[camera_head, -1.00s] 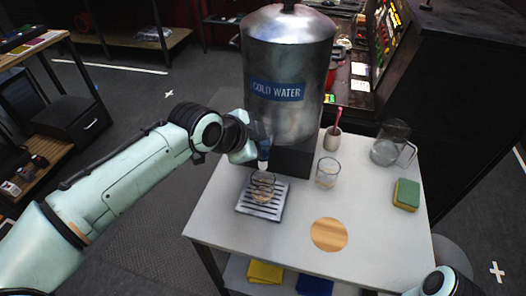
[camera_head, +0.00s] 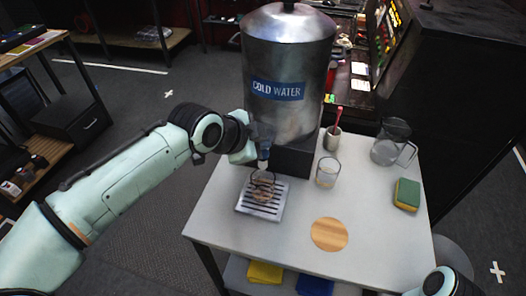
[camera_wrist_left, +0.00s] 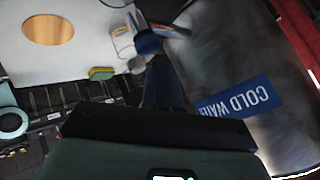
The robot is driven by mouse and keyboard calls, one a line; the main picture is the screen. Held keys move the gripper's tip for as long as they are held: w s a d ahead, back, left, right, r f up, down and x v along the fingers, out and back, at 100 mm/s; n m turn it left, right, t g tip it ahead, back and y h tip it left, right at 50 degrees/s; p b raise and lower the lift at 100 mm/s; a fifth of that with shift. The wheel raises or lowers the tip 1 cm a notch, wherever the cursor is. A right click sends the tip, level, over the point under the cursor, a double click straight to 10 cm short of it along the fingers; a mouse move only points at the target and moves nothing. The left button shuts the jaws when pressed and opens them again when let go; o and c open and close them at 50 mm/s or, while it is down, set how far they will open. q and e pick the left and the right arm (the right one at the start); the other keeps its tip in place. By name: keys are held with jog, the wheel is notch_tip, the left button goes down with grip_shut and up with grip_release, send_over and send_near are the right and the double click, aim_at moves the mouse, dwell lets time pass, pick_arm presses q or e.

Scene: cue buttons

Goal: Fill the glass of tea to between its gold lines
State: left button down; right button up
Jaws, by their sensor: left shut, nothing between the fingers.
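The glass (camera_head: 263,187) stands on the slatted drip tray (camera_head: 247,208), under the tap (camera_head: 264,156) of the steel urn (camera_head: 288,115) labelled COLD WATER. Brownish liquid shows low in the glass. Its gold lines and exact level are too small to make out. My left gripper (camera_head: 251,149) is shut and empty, right beside the tap on its left; I cannot tell whether it touches it. In the left wrist view the urn's blue label (camera_wrist_left: 238,98) shows close by on the right. My right gripper is not in view; only part of that arm shows at bottom right.
A second glass (camera_head: 327,173) stands right of the urn's base. Behind it is a cup (camera_head: 332,139) with a red-handled utensil. A clear pitcher (camera_head: 388,147) and a sponge (camera_head: 406,194) are at the right. A round wooden coaster (camera_head: 329,234) lies at the front, with bare table around it.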

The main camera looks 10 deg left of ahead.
pick_arm(q)
jog(key=shift+f, duration=0.25)
jog(key=shift+f+b, duration=0.55)
jog(key=shift+f, duration=0.05)
dwell(1.5)
dwell(1.1)
jog(key=shift+r+p, duration=0.85)
jog(key=shift+r, duration=0.2)
notch_tip(320, 180, up, 5)
jog(key=p, duration=0.4)
